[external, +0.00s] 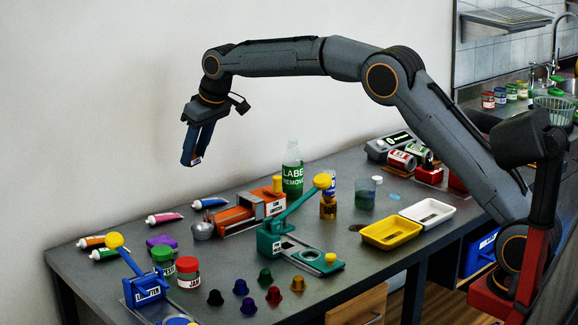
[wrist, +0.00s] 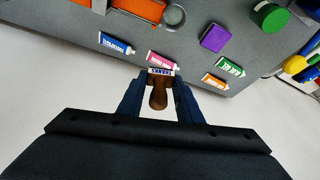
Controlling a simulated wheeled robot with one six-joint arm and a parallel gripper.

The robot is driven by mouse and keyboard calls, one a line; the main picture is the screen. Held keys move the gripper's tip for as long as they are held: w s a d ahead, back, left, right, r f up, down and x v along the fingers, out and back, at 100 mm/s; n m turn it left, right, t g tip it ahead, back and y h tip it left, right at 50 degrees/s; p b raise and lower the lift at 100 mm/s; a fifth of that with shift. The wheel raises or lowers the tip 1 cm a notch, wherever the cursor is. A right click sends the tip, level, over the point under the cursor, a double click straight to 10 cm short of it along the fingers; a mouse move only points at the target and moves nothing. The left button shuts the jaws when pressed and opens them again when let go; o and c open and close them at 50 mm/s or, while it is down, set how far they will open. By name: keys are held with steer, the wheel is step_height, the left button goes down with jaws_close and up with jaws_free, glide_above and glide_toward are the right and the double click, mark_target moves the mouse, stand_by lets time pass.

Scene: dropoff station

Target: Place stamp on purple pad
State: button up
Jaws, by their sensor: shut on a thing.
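My gripper (external: 194,152) is raised high above the back left of the table and points down. In the wrist view my gripper (wrist: 160,92) is shut on a brown stamp (wrist: 158,97) whose pale band carries dark lettering. In the external view the stamp is mostly hidden by the fingers. The purple pad (external: 160,241) lies on the table at the left, below my gripper in the picture and apart from it. It also shows in the wrist view (wrist: 214,37), up and right of the stamp.
A green-lidded jar (external: 163,258) and a red-lidded jar (external: 188,272) stand close to the pad. A blue lever device (external: 145,287), an orange machine (external: 250,210) and a teal lever press (external: 290,245) stand nearby.

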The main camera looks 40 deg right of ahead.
steer(key=n+b, duration=0.1)
glide_above(159, 240)
steer(key=s, duration=0.1)
steer(key=shift+y, duration=0.3)
steer(key=f, duration=0.3)
steer(key=f+p, duration=0.1)
steer(key=f, duration=0.6)
steer(key=shift+s+d+f, duration=0.3)
steer(key=shift+f+p, duration=0.6)
steer(key=shift+f, duration=1.6)
steer(key=shift+f, duration=0.1)
steer(key=o, duration=1)
steer(key=shift+o, duration=0.2)
steer(key=b+v, duration=0.2)
steer(key=v, duration=1)
steer(key=shift+w, duration=0.1)
